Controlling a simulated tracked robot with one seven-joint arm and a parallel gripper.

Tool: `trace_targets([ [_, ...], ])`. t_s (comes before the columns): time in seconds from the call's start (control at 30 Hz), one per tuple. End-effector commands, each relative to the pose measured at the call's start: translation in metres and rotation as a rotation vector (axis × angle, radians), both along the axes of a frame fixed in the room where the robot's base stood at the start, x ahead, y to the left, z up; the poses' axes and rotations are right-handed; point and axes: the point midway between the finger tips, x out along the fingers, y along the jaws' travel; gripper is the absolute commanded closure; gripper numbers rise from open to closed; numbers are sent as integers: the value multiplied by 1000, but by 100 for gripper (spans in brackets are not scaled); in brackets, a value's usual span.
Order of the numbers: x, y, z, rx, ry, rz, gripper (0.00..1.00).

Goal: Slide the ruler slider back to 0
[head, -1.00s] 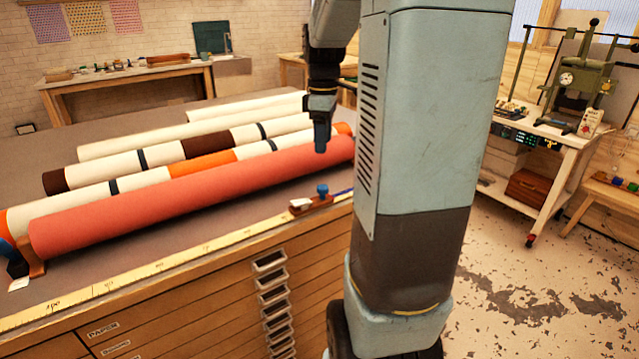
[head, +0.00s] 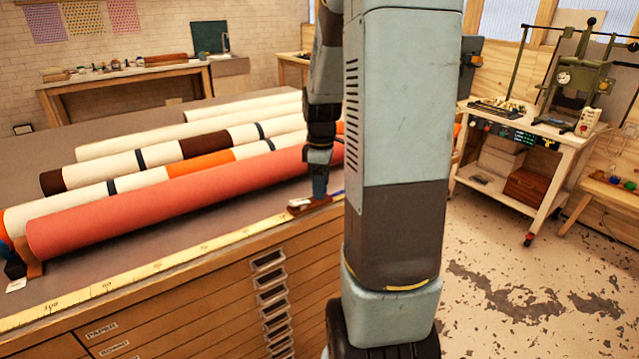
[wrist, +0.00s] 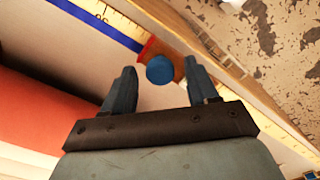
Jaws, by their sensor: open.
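The ruler slider (head: 310,205) is a reddish-brown block with a white tag, sitting on the yellow ruler (head: 150,264) along the table's front edge. In the wrist view the slider's round blue knob (wrist: 160,69) shows between and just beyond my open fingers. The slider's brown body (wrist: 150,48) shows beside the knob. My gripper (head: 319,188) is right above the slider in the head view, hiding the knob there. In the wrist view my gripper (wrist: 161,85) is open, one finger on each side of the knob, with no clear contact.
A long coral roll (head: 170,205) lies behind the ruler, with cream, brown and orange rolls (head: 200,160) farther back. A blue strip (wrist: 95,22) runs along the ruler beyond the slider. Drawers (head: 200,310) form the table's front. A white cart (head: 525,150) stands at the right.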

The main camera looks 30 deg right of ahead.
Motion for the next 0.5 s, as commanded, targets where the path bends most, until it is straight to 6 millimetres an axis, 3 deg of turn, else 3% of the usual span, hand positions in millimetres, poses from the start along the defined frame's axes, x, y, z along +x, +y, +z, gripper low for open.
trace_targets([
  [0.2,0,0,0,0,0,0,42],
  [0.5,0,0,0,0,0,-1,69],
])
